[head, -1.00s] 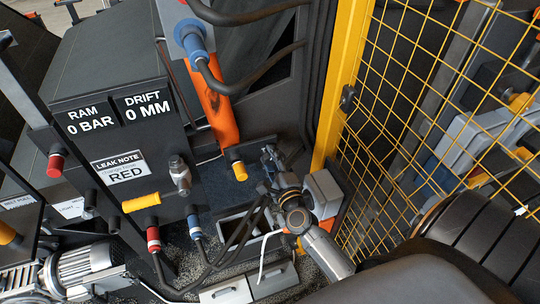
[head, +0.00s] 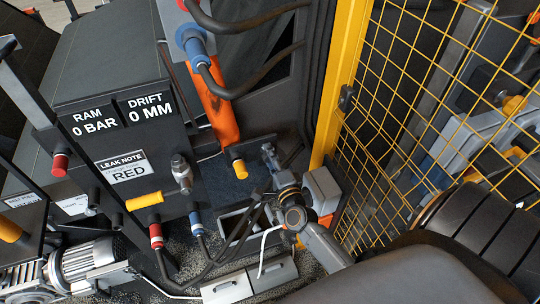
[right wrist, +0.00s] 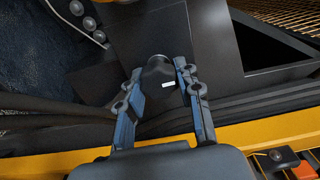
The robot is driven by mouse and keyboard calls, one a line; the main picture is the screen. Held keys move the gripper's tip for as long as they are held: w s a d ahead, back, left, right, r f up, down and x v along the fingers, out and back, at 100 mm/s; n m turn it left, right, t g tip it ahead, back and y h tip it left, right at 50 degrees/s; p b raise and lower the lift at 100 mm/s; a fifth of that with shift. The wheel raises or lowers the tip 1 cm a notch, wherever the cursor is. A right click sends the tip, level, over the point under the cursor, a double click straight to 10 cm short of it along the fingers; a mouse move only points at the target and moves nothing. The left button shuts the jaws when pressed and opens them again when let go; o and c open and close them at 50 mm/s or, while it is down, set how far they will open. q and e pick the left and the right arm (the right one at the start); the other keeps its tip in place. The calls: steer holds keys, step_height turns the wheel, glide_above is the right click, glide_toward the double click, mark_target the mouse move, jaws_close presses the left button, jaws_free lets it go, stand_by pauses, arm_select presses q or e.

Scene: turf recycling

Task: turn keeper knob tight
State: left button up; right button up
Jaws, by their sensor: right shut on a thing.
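My right gripper (head: 268,150) is low in the centre of the head view, beside the foot of the yellow post. In the right wrist view its two blue-grey fingers (right wrist: 158,80) close on both sides of a dark rounded knob (right wrist: 155,72). I take this as the keeper knob. A small white mark shows near the knob's lower right. The knob is hidden by the gripper in the head view. How tight it sits cannot be seen. My left gripper is not in view.
A yellow mesh guard (head: 430,110) and its yellow post (head: 345,80) stand close on the right. An orange cylinder (head: 215,100) with a yellow end and dark hoses are left of the gripper. The panel (head: 120,110) reads RAM 0 BAR, DRIFT 0 MM and LEAK NOTE RED.

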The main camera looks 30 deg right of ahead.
steer(key=o, duration=1.2)
steer(key=shift+c, duration=0.2)
steer(key=shift+s, duration=0.1)
steer(key=v, duration=1.2)
steer(key=shift+f, duration=0.1)
